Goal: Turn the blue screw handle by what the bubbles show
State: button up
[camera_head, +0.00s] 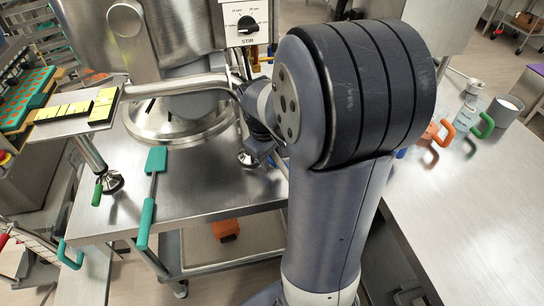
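A steel machine (180,45) stands on a steel table (215,190). Its round base (165,132) rests near levelling feet. One foot (110,182) at the left has a small green handle (97,195). Another foot (247,160) is partly covered by my arm. I cannot make out a blue screw handle. A metal plate (60,127) at the left carries flat yellow pieces (102,104); any bubbles are too small to read. My arm (340,200) fills the middle, and my wrist (262,108) shows beside the table. My gripper's fingers are hidden.
A panel with a black STIR knob (247,25) is at the top. The right counter (475,205) holds an orange handle (440,131), a green handle (483,124) and a white cup (502,108); its front is clear.

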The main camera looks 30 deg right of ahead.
jog(key=shift+f, duration=0.15)
jog(key=shift+c, duration=0.3)
grip_shut()
dwell(0.3)
